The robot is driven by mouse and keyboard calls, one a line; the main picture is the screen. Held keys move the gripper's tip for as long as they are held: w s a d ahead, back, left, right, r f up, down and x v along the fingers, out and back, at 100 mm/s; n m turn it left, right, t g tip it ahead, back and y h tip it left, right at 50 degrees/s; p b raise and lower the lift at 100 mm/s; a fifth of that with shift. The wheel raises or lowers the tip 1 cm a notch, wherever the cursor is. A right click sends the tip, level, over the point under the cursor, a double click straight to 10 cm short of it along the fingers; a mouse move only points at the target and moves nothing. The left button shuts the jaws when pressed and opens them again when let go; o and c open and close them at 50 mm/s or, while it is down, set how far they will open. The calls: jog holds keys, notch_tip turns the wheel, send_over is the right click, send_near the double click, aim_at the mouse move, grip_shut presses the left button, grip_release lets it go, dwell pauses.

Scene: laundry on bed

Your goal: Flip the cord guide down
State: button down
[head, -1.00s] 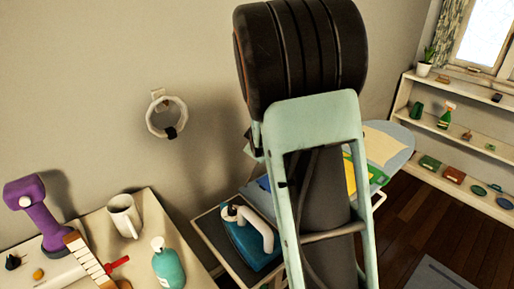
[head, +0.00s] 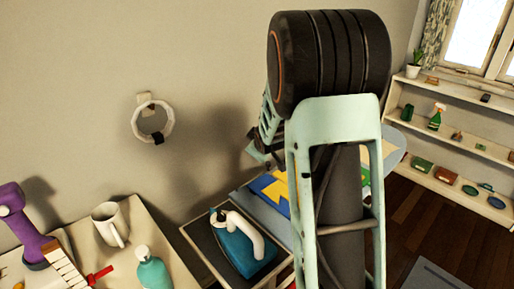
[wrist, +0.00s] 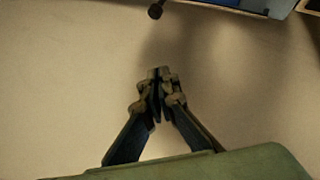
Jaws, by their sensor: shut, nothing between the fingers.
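My gripper (wrist: 160,95) is shut and empty in the wrist view, its fingertips together in front of a plain pale wall. In the head view my arm covers the middle of the ironing board (head: 397,147), and the cord guide cannot be made out there. The iron (head: 238,245), blue with a white handle, sits on a dark stand left of my arm.
A side table at lower left holds a white mug (head: 110,224), a teal bottle (head: 152,270) and a purple object (head: 20,225). A ring (head: 153,122) hangs on the wall. A shelf (head: 455,145) with several small items stands at right.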

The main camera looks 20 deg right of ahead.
jog(key=shift+s+a+f, duration=0.1)
jog(key=shift+a+f, duration=0.05)
jog(key=shift+s+a+f+b, duration=0.25)
jog(key=shift+a+b, duration=0.3)
jog(key=shift+b, duration=0.6)
jog(key=shift+r, duration=0.15)
